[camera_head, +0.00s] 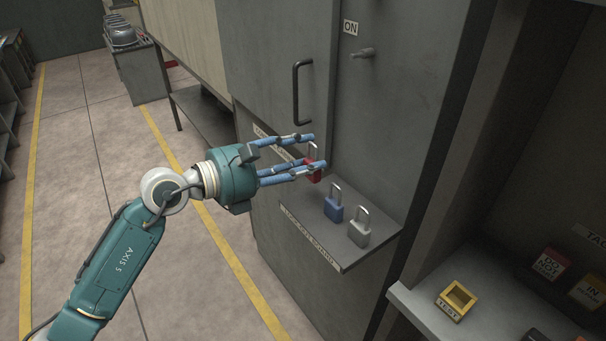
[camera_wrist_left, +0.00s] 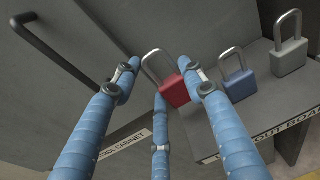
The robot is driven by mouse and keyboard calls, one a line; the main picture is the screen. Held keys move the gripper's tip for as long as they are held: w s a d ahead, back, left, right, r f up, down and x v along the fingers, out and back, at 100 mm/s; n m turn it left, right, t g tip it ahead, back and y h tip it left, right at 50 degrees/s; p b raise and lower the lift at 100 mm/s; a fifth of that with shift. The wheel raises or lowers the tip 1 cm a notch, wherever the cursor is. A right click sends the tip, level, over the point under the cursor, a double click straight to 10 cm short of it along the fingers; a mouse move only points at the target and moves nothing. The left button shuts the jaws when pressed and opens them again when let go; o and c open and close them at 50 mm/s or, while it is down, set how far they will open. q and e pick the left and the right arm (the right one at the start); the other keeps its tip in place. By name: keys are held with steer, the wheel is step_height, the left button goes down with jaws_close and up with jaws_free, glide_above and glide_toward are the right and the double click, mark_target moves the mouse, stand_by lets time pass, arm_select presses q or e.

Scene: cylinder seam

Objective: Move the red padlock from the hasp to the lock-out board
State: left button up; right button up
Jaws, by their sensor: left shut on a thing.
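The red padlock (camera_head: 314,177) is between the blue fingers of my left gripper (camera_head: 317,151), which is shut on it. It is at the left end of the shelf labelled as the lock-out board (camera_head: 341,260). In the left wrist view the red padlock (camera_wrist_left: 174,91) has its metal shackle upward and leans a little. Fingers partly cover it in the head view, and I cannot tell whether it touches the shelf. A blue padlock (camera_head: 333,209) and a grey padlock (camera_head: 359,234) stand upright to its right. My right gripper is not in view.
A dark handle (camera_head: 297,92) and a lever (camera_head: 362,53) beneath an ON sign (camera_head: 351,27) are on the grey cabinet above the shelf. A yellow TEST box (camera_head: 456,301) sits on a ledge at the lower right. The floor at left is clear.

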mark_target(306, 176)
arm_select(q)
step_height(306, 176, down, 4)
steer(key=shift+f, duration=0.5)
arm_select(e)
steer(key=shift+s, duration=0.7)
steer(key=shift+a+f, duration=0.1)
